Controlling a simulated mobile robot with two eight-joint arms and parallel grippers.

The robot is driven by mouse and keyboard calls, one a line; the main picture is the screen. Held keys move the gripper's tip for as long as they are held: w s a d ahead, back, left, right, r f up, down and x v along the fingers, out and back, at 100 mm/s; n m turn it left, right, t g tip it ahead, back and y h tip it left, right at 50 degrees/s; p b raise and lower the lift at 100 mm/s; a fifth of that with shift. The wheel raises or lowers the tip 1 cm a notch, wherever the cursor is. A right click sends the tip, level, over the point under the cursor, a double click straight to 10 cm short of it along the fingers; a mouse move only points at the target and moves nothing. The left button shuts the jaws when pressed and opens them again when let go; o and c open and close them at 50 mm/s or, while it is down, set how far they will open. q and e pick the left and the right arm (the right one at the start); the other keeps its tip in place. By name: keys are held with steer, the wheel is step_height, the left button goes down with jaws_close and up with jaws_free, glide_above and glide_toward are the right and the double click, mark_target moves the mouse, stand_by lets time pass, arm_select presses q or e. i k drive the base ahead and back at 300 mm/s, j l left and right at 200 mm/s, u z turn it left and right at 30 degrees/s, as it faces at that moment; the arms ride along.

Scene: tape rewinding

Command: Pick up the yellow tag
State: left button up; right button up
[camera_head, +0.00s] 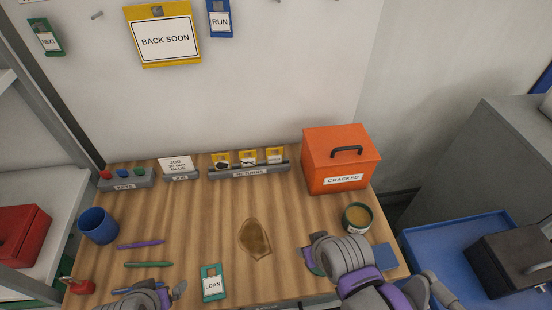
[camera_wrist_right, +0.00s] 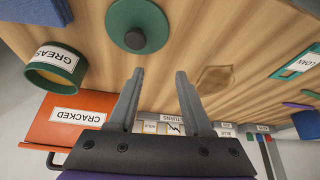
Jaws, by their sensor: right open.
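A large yellow tag reading BACK SOON (camera_head: 165,40) hangs on the wall at the upper left of the head view. Smaller yellow-framed cards (camera_head: 248,158) stand in the grey RETURNS rack (camera_head: 230,175) at the table's back; I cannot tell which one the task means. In the right wrist view my right gripper (camera_wrist_right: 158,76) is open and empty, its fingers over the table and the RETURNS rack beyond them. In the head view its wrist hides the fingers. My left gripper (camera_head: 178,290) is at the bottom left, partly cut off; its jaws are unclear.
An orange CRACKED box (camera_head: 318,172) stands at back right, with a GREASE tin (camera_head: 357,218) before it. A green knobbed disc (camera_wrist_right: 120,22) lies near my right gripper. A teal LOAN tag (camera_head: 212,284), pens (camera_head: 148,265) and a blue cup (camera_head: 98,226) are on the table. Its middle holds a brown stain (camera_head: 254,238).

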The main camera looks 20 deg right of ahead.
mark_target(275, 160)
steer(key=k+l+u, duration=0.15)
steer(key=k+u, duration=0.55)
steer(key=i+l, duration=0.4)
steer(key=i+u, duration=0.05)
